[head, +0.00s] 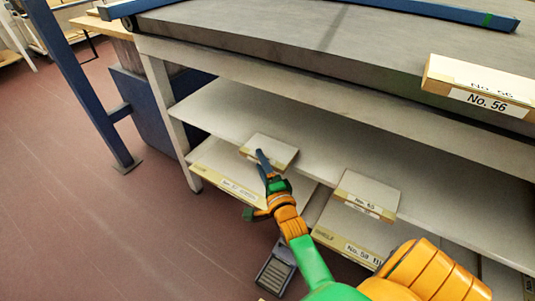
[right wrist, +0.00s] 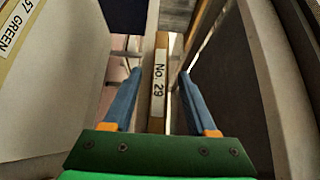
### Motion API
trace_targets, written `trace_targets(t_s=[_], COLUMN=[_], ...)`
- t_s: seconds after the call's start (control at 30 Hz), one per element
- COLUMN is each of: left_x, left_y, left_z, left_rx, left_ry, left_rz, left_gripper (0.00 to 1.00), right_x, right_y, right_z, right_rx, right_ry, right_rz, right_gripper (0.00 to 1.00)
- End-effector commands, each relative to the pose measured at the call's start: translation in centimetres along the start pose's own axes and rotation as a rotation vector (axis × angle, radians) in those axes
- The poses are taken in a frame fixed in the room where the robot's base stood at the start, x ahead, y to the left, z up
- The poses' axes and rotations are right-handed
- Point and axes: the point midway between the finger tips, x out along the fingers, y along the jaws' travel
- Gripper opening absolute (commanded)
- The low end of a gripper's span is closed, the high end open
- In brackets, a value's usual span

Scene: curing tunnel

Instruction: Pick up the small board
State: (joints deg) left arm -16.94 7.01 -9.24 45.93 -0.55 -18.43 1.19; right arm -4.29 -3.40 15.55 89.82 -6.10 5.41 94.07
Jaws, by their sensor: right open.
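A small pale board (head: 277,149) with a tan edge lies flat at the front of the middle shelf in the head view. My right gripper (head: 260,157) reaches to its front edge and covers part of it. In the right wrist view the edge of a board labelled No. 29 (right wrist: 158,112) shows between the two blue fingers of my right gripper (right wrist: 159,73). The fingers are open, with a gap on either side of that edge. I cannot tell how far the fingertips reach along the board. My left gripper is out of view.
Another small board (head: 369,190) lies on the middle shelf to the right. Larger labelled boards (head: 231,187) lie on the lower shelf. A board labelled No. 56 (head: 478,84) is on the grey top surface. A blue post (head: 82,85) stands left; the floor there is open.

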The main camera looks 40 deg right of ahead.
Motion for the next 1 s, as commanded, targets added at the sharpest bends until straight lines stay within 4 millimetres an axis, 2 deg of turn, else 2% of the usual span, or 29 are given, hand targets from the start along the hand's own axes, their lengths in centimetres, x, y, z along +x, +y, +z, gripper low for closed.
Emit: trace_targets(t_s=[0.1, 0.3, 0.37, 0.5, 0.53, 0.87, 0.93, 1.0], left_x=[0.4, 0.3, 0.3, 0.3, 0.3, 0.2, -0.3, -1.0], left_y=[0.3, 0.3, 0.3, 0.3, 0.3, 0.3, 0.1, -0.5], left_z=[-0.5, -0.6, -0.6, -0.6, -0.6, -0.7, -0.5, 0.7], left_rx=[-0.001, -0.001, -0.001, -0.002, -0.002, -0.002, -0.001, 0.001], left_ry=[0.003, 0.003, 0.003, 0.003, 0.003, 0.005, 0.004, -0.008], left_rz=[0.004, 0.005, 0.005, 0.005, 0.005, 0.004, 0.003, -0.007], left_gripper=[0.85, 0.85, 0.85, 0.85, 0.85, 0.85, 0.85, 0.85], right_x=[1.4, 1.5, 1.5, 1.5, 1.5, 1.5, 1.5, 1.5], right_y=[0.2, 0.1, 0.1, 0.1, 0.1, 0.0, -0.9, -2.9], right_z=[0.0, 0.0, 0.0, 0.0, 0.0, 0.0, 0.0, 0.0], right_rx=[-0.001, -0.001, -0.002, -0.002, -0.002, -0.002, -0.002, -0.001], right_ry=[0.0, -0.001, -0.001, -0.001, -0.001, -0.001, -0.001, -0.001], right_rz=[0.0, 0.003, 0.003, 0.003, 0.003, 0.002, 0.002, 0.0], right_gripper=[0.57, 0.57, 0.44, 0.06, 0.0, 0.0, 0.0, 0.0])
